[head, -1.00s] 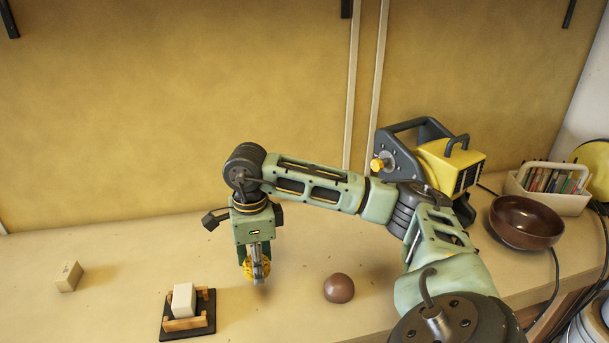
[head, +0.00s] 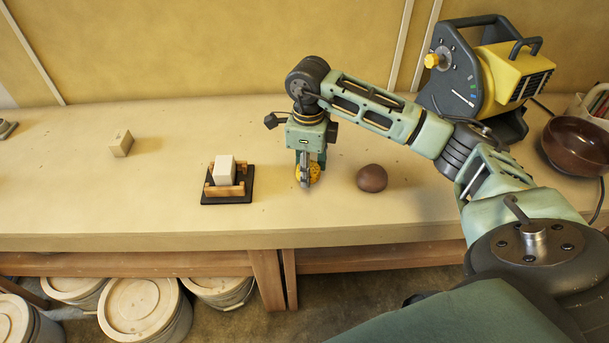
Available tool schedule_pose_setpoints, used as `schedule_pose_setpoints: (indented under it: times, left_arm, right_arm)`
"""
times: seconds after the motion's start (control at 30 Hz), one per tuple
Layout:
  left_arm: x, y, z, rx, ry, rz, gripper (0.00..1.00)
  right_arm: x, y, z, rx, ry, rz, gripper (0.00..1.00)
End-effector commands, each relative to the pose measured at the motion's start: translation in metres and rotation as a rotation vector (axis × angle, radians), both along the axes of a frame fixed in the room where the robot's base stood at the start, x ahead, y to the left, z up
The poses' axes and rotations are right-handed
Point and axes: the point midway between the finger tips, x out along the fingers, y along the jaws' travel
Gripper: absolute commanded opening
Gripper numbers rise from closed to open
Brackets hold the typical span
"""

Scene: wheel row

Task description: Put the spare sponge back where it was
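My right gripper (head: 305,184) points down over the bench, between a wooden holder and a brown ball. Its fingers are closed around a yellow, dark-spotted sponge (head: 313,174), which they partly cover. I cannot tell for sure whether the sponge touches the bench. A white block (head: 224,169) stands in the small wooden holder (head: 223,191) on a black base, left of the gripper. My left gripper is not in view.
The brown ball (head: 371,178) lies close to the right of the gripper. A beige block (head: 121,143) sits further left. A yellow-and-grey machine (head: 487,75) and brown bowl (head: 577,146) stand right. The bench (head: 90,210) is clear at front left; lidded buckets (head: 139,308) stand below.

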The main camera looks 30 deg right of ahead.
Motion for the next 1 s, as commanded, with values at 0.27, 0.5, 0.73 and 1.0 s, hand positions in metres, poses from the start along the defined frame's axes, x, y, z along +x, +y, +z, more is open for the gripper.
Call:
schedule_pose_setpoints:
  times: [0.27, 0.5, 0.73, 1.0]
  left_arm:
    - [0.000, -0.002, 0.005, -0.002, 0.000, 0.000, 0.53]
    - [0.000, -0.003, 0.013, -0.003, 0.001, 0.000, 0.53]
    - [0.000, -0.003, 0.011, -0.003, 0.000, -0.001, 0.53]
    - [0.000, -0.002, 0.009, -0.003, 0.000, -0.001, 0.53]
  right_arm:
    - [0.010, 0.005, -0.015, -0.001, 0.002, 0.000, 0.19]
    - [0.010, 0.005, -0.046, -0.001, 0.001, -0.001, 0.19]
    - [0.011, 0.005, -0.048, 0.000, -0.001, 0.000, 0.19]
    - [0.011, 0.005, -0.051, -0.001, -0.001, 0.000, 0.51]
